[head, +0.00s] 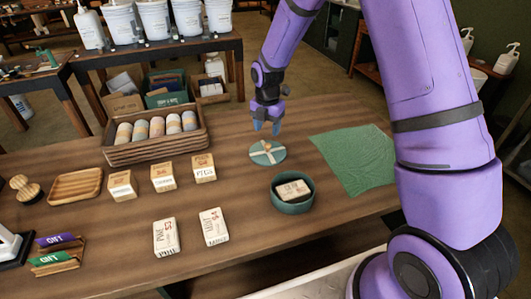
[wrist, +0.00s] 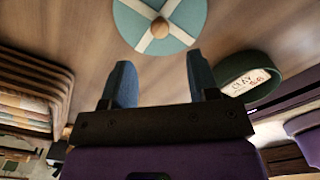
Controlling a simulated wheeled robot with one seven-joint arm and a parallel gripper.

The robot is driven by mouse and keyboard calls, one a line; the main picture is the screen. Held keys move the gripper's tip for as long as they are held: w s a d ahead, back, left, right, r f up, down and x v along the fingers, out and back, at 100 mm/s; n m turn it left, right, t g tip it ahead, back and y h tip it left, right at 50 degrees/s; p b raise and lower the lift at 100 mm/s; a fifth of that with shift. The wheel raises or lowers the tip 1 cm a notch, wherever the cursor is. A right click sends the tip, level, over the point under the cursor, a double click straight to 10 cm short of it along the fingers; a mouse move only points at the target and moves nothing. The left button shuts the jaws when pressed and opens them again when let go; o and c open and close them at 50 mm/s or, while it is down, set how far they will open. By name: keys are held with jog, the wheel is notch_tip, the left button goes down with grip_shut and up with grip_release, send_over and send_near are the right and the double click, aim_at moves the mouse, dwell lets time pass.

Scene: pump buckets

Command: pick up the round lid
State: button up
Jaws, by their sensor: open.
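The round lid (head: 267,155) is teal with a pale cross band and a small wooden knob. It lies flat on the wooden table, beyond the round green box. My gripper (head: 266,127) is above the table, just beyond the lid and apart from it. In the wrist view, the lid (wrist: 160,22) shows at the top, past the tips of my two blue fingers (wrist: 162,80). The fingers are spread with nothing between them. The round box (head: 292,197) stands open with a labelled bar (head: 293,189) in it.
A green cloth (head: 352,160) lies right of the lid. A wooden crate (head: 157,154) with several wrapped rolls stands to the left. Several small boxes and two labelled bars (head: 189,232) are in front. Bare table (head: 240,185) surrounds the lid's left side.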

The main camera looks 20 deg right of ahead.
aim_at(268, 144)
notch_tip(268, 144, down, 8)
jog(key=shift+w+d+f, duration=0.15)
jog(key=c, duration=1)
